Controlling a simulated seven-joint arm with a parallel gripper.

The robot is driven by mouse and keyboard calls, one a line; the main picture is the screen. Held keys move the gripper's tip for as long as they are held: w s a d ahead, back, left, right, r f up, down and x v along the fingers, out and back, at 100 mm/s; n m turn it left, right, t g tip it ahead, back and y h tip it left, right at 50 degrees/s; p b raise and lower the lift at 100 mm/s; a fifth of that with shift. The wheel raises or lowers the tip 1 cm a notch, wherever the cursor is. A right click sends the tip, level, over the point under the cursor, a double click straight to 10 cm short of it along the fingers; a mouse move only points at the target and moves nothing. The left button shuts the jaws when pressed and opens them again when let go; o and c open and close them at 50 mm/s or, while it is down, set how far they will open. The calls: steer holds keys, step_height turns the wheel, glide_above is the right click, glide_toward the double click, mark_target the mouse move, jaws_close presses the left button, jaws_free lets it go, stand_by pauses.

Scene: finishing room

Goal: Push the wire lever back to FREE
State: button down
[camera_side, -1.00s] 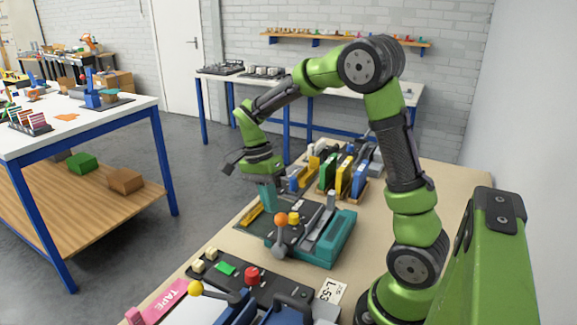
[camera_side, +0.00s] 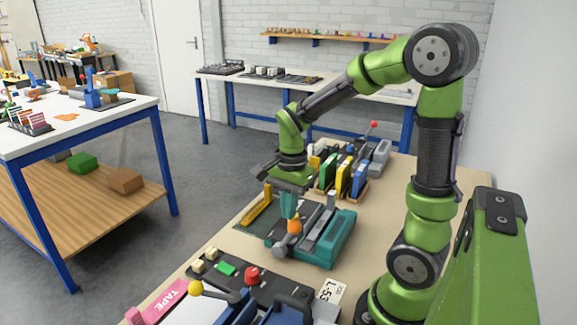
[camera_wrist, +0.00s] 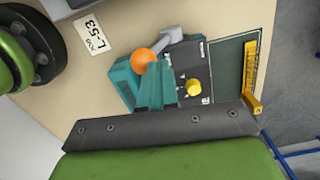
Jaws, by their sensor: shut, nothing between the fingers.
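The lever has an orange ball knob (camera_side: 294,226) on a grey arm (camera_side: 281,249), at the front of a teal machine (camera_side: 338,240). The lever leans over rather than standing upright. In the wrist view the orange ball (camera_wrist: 144,61) and grey arm (camera_wrist: 173,38) show over the machine's dark panel, whose lettering is too small to read. My gripper (camera_side: 289,212) points down, shut and empty, its teal fingers just above and behind the ball. In the wrist view the fingers (camera_wrist: 155,88) overlap the ball's edge; I cannot tell whether they touch it.
A yellow knob (camera_wrist: 194,87) sits on the machine's panel beside the lever. A yellow bar (camera_side: 258,210) lies to the left. A control box with a red button (camera_side: 252,275) is in front; coloured upright pieces (camera_side: 344,172) stand behind. The bench right of the machine is clear.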

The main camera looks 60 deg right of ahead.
steer(key=shift+s, duration=0.3)
